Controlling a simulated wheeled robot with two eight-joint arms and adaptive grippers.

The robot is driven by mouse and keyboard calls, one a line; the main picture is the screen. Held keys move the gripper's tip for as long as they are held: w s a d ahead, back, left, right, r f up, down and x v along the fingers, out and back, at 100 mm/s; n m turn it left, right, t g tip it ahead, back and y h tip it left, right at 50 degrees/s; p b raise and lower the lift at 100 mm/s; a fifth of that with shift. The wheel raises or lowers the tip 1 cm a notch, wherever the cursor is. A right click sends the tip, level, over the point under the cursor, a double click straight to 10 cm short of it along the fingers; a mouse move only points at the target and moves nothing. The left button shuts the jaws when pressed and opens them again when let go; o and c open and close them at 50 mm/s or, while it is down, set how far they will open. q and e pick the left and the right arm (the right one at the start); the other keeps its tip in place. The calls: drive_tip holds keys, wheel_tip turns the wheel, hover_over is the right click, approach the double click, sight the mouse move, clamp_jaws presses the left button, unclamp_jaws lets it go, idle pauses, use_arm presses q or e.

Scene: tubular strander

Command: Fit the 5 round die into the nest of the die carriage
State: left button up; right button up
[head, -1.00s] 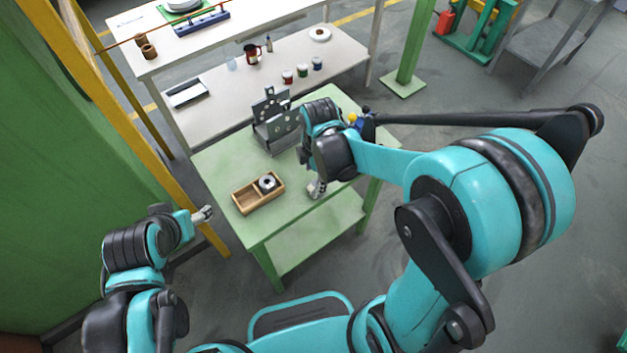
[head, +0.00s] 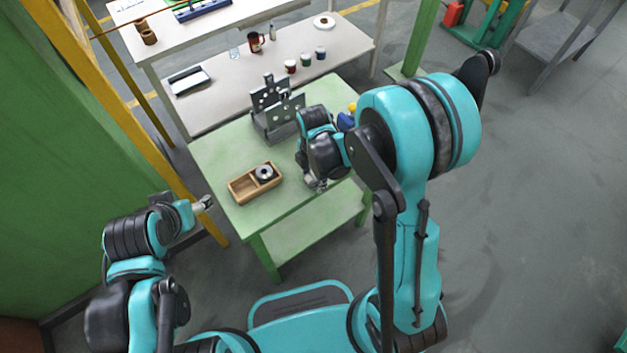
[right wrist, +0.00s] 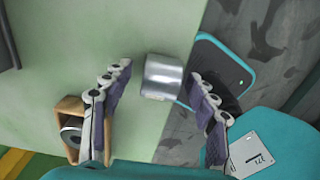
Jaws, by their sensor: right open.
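A grey ring-shaped die (head: 265,173) lies in the right compartment of a wooden tray (head: 240,197) on the green table. It also shows at lower left in the right wrist view (right wrist: 71,136). The grey die carriage (head: 272,113), with upright holed plates, stands at the table's back; its nest cannot be made out. My right gripper (head: 318,184) is open near the table's right edge, right of the tray. A shiny metal cylinder (right wrist: 162,77) shows between its fingers, touching neither; I cannot tell what it rests on. My left gripper (head: 204,203) hangs left of the table, its fingers unclear.
A yellow post (head: 130,110) stands on the left, close to my left arm.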

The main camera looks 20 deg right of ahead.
drive_tip(key=shift+r, duration=0.1)
clamp_jaws()
drive_tip(key=shift+r, duration=0.1)
